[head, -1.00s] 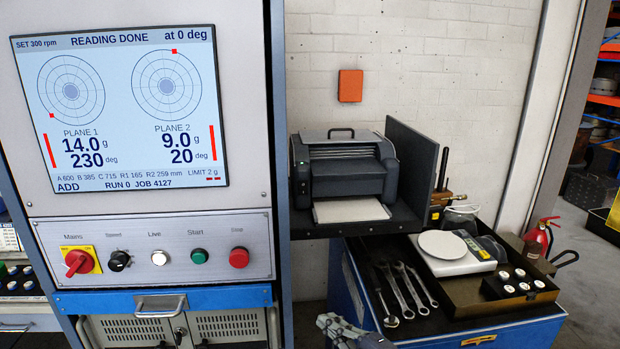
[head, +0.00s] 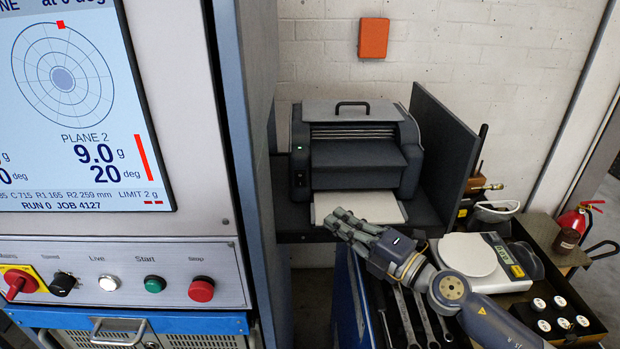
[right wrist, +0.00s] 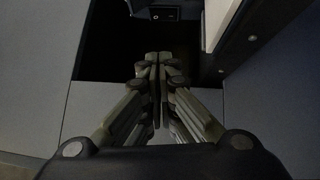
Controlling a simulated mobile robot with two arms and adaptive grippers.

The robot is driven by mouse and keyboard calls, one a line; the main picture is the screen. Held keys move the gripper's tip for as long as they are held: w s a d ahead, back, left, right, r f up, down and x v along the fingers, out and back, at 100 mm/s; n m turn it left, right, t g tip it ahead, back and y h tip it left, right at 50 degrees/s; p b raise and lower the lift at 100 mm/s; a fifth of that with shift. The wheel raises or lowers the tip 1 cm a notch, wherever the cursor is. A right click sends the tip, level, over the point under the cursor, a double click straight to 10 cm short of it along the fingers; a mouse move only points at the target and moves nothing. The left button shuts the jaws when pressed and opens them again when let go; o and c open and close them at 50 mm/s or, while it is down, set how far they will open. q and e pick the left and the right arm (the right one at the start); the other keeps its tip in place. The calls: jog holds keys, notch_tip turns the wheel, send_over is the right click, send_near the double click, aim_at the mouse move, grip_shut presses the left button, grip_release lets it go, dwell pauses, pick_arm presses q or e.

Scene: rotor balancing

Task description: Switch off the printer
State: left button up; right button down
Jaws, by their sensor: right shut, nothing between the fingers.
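The printer (head: 357,166) is a dark grey unit on a shelf, with a handle on top and a white sheet (head: 358,207) at its front. A small green light (head: 298,148) glows on its left front side, above a small dark switch-like part (head: 299,178). My right gripper (head: 340,222) is shut and empty, in front of the sheet and below the printer body. It also shows shut in the right wrist view (right wrist: 157,60). There, a small dark fitting (right wrist: 165,13) lies beyond the fingertips; I cannot tell what it is. My left gripper is not in view.
The balancing machine's panel with screen and buttons (head: 155,284) stands at left. An upright board (head: 445,150) flanks the printer at right.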

aim_at(300, 179)
jog(key=x, duration=0.3)
jog(key=p+x, duration=0.1)
jog(key=x, duration=0.2)
jog(key=p+x, duration=0.1)
jog(key=x, duration=0.3)
jog(key=shift+s+a+r, duration=0.25)
jog(key=shift+s, duration=0.05)
jog(key=w+b, duration=0.1)
jog(key=w, duration=0.1)
jog(key=shift+w+f, duration=0.1)
jog(key=shift+w, duration=0.2)
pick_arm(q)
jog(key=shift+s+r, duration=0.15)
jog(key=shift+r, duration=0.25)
pick_arm(e)
jog(key=shift+w+d, duration=0.1)
jog(key=shift+w, duration=0.65)
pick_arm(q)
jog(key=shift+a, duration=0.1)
pick_arm(e)
jog(key=shift+d, duration=0.1)
